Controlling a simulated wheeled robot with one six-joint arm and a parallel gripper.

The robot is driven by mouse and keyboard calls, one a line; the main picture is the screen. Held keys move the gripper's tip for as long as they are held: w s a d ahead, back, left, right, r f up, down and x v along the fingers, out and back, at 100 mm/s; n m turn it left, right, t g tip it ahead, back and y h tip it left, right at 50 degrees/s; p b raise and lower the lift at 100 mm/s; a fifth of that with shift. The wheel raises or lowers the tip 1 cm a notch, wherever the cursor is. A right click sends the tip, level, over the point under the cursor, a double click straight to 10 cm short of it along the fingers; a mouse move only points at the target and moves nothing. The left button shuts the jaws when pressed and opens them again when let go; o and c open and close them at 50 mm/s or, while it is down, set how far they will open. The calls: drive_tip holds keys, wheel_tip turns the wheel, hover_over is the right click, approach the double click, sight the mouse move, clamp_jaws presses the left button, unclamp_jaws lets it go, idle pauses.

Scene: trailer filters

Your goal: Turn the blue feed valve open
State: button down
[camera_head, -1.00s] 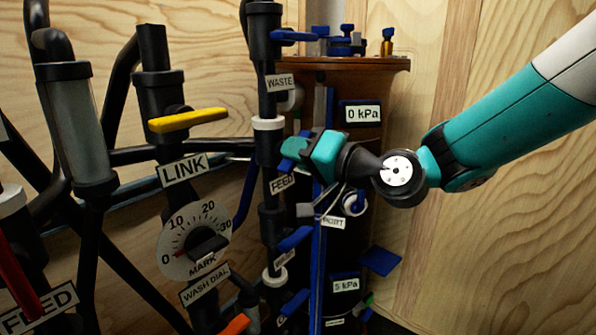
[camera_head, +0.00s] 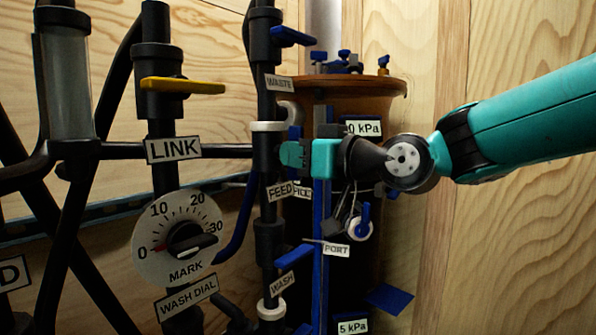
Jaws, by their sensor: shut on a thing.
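The blue feed valve sits on the black vertical pipe just above the FEED label (camera_head: 281,190). A small part of its blue handle (camera_head: 295,131) shows upright above my gripper's fingers. My gripper (camera_head: 294,153) comes in from the right, with its teal fingers shut on this handle beside the pipe. The fingers hide most of the handle, so its exact angle is hard to tell.
A blue WASTE handle (camera_head: 293,37) is above and a blue WASH handle (camera_head: 294,256) below on the same pipe. A yellow LINK handle (camera_head: 182,86) and the wash dial (camera_head: 180,238) stand left. A brown tank (camera_head: 385,95) stands behind my gripper.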

drive_tip(key=shift+r+n+b, duration=0.1)
drive_tip(key=shift+n+b, duration=0.25)
drive_tip(key=shift+n, duration=0.15)
drive_tip(key=c, duration=1.2)
unclamp_jaws()
drive_tip(key=shift+o, duration=0.2)
drive_tip(key=v, duration=1.7)
drive_tip(key=shift+s, duration=0.25)
drive_tip(key=shift+d, duration=0.15)
